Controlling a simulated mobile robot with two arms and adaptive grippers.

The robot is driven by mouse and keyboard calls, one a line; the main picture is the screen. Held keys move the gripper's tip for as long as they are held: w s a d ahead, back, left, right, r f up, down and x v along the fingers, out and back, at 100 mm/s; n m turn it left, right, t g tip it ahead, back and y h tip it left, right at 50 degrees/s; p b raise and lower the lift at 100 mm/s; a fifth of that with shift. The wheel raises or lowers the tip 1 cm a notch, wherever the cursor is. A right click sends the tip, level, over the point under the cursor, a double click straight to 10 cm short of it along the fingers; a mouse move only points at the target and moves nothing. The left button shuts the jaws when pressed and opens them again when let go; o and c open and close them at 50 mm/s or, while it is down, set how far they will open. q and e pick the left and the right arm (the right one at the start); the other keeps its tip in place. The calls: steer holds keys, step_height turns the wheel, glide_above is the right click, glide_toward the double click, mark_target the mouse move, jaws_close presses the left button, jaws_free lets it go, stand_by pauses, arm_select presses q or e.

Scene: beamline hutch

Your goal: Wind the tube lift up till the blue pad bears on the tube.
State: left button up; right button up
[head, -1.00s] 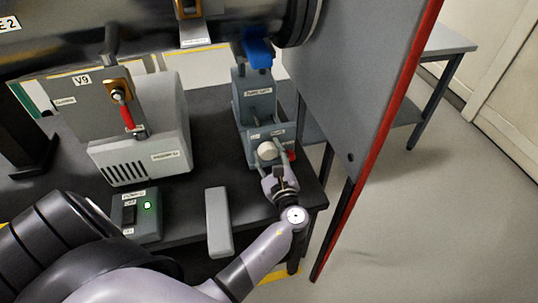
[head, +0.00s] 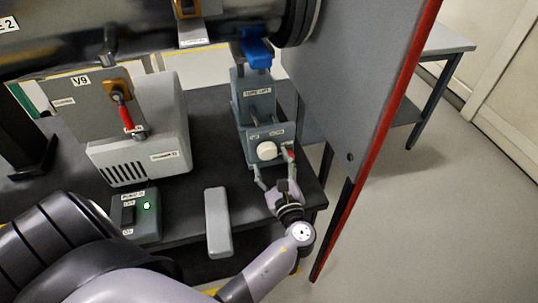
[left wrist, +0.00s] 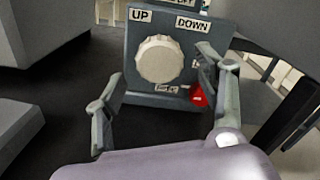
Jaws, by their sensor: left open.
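The tube lift (head: 254,92) is a grey-blue block on the dark bench. The blue pad (head: 258,54) on its top is just under the large dark tube (head: 140,42); I cannot tell whether they touch. The lift's round whitish knob (head: 267,150) faces me, and it also shows in the left wrist view (left wrist: 160,60) below UP and DOWN labels. My left gripper (head: 275,171) is open and empty, its fingers spread in front of the knob and apart from it. My right gripper is not in view.
A small red part (left wrist: 197,95) is at the lift's lower right, near one finger. A grey panel with a red edge (head: 380,130) stands to the right. A grey block (head: 217,222), a switch box with a green light (head: 137,214) and a pale pump-like unit (head: 140,155) are left.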

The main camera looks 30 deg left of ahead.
arm_select(q)
steer(key=v, duration=0.8)
